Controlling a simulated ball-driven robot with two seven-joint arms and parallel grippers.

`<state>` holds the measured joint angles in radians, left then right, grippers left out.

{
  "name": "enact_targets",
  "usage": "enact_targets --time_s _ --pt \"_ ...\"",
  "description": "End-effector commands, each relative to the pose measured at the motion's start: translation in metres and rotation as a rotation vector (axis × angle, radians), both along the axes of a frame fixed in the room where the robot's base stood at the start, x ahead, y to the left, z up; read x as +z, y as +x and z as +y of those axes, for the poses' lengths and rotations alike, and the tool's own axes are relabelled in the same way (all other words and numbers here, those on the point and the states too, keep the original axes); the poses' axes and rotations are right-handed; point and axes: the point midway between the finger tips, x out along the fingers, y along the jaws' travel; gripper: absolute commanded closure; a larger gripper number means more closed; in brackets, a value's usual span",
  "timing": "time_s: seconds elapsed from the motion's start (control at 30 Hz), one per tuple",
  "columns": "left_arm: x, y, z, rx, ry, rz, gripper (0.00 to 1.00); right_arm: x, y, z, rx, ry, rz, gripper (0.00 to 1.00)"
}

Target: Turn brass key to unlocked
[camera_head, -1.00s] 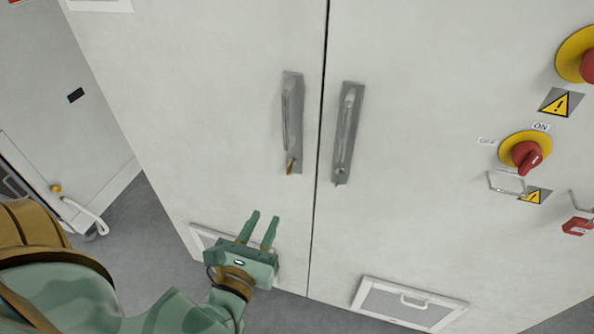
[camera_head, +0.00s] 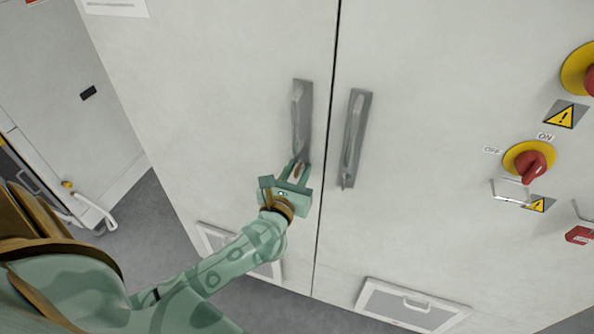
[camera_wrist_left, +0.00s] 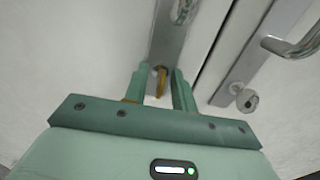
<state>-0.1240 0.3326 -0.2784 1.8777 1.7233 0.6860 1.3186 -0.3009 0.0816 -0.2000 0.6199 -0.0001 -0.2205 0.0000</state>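The brass key (camera_wrist_left: 161,80) sits in the lock at the lower end of the left door's handle plate (camera_head: 303,110). In the left wrist view it shows between my two finger tips. My left gripper (camera_head: 298,165) is at the bottom of that plate in the head view, and the key shows as a small brown spot between its fingers. In the left wrist view my left gripper (camera_wrist_left: 161,78) is open, with a finger on each side of the key. I cannot tell whether either finger touches it. My right gripper is not in view.
The right door's handle (camera_head: 354,138) stands close to the right, across the door seam. Red and yellow rotary switches (camera_head: 530,160) are on the cabinet at the far right. Vent panels (camera_head: 407,305) are low on the doors. The door face around the gripper is flat and clear.

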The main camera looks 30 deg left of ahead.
Motion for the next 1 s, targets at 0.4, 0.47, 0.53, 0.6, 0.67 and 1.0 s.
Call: enact_targets --time_s 0.4,0.47,0.53,0.6,0.67,1.0 --pt "0.000 -0.001 0.000 0.000 0.001 0.000 1.00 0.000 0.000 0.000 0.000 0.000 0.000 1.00" --pt "0.000 -0.001 0.000 0.000 0.002 0.000 1.00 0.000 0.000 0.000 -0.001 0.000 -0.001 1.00" --pt "0.000 -0.001 0.000 0.000 0.008 0.002 1.00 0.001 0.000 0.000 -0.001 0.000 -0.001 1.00" --pt "0.000 -0.001 0.000 0.000 0.019 0.006 1.00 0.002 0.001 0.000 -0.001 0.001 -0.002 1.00" --pt "0.001 -0.001 0.000 0.000 0.035 0.009 1.00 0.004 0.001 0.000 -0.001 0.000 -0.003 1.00" --pt "0.004 -0.001 0.000 0.000 0.246 0.060 1.00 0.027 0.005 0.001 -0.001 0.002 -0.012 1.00"
